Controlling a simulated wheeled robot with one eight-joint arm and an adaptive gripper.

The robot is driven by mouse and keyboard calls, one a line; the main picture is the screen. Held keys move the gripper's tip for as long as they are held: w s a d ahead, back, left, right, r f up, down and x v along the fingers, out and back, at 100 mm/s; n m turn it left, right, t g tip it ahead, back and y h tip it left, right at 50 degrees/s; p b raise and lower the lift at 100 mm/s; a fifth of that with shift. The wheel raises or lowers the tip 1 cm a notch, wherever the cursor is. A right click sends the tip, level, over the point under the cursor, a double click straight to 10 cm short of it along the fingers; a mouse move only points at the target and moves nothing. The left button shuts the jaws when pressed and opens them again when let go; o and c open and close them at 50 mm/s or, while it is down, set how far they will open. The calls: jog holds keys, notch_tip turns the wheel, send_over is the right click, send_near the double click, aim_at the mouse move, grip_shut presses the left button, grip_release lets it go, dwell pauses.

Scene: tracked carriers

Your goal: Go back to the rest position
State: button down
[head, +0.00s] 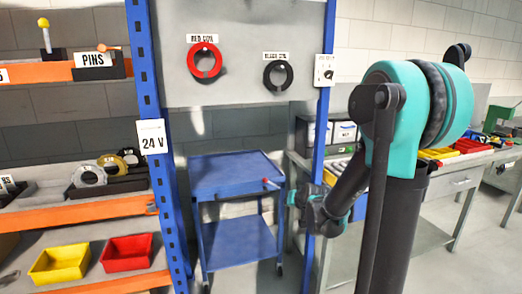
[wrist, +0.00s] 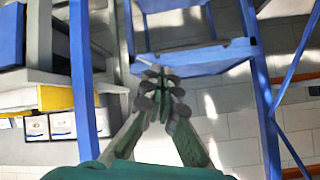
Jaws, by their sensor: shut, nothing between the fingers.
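My gripper (head: 296,197) is at the end of my teal and dark grey arm, beside the right edge of the blue cart (head: 225,168) in the head view. In the wrist view, the fingers of my gripper (wrist: 160,90) are shut together and hold nothing. They overlap the lower edge of the blue cart (wrist: 200,60) in that picture. I cannot tell how far the fingers are from the cart.
A blue post (head: 158,160) with a 24 V sign (head: 152,137) stands left of the cart. A grey panel above carries a red coil (head: 194,61) and a black coil (head: 268,75). A bench (head: 455,163) with bins stands right. Grey floor shows around the cart.

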jog(key=s+d+f+g+h, duration=0.1)
jog(key=s+d+f+g, duration=0.2)
jog(key=s, duration=1.1)
jog(key=s+d+f+n+g+h, duration=0.1)
jog(key=s+d+f, duration=0.4)
jog(key=s, duration=0.9)
jog(key=shift+s+d+g+h, duration=0.2)
jog(key=shift+g+h, duration=0.3)
jog(key=shift+g, duration=0.6)
